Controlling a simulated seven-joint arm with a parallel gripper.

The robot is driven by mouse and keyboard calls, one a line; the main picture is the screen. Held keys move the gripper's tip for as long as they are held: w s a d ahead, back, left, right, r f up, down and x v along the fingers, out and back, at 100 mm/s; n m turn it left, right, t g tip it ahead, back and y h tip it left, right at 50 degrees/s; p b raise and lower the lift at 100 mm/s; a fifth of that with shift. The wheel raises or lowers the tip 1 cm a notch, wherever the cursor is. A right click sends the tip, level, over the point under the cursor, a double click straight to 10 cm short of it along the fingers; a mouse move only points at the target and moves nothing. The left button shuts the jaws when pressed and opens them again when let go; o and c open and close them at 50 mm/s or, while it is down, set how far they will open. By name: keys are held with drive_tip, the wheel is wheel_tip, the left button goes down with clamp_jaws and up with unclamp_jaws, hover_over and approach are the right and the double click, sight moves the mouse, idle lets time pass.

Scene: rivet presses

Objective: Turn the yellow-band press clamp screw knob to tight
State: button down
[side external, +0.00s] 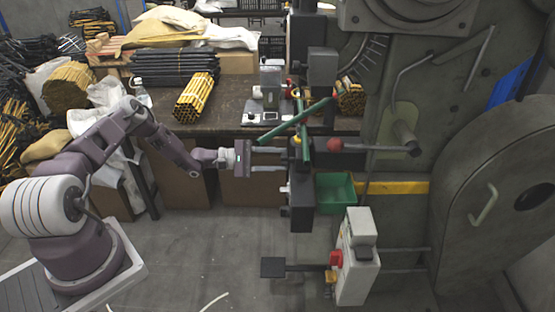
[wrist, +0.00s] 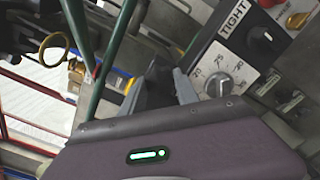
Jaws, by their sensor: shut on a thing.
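My gripper (side external: 284,159) reaches level from the left to the front of the press, its two fingers one above the other at the press's left side. A white label reading TIGHT (wrist: 235,22) is right of the fingers. Below it is a numbered dial with a grey knob (wrist: 218,84), apart from the fingers. A yellow part (side external: 297,139) shows on the press.
Green bars (side external: 297,121) cross above my fingers. A red-ball lever (side external: 335,145) and a green bin (side external: 336,190) are to the right. A control box with a red button (side external: 336,258) stands lower right. A cluttered bench (side external: 225,122) is behind. Open floor lies below my arm.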

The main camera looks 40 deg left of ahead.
drive_tip(key=shift+f+m, duration=0.1)
drive_tip(key=shift+m, duration=8.5)
drive_tip(key=c, duration=0.9)
unclamp_jaws()
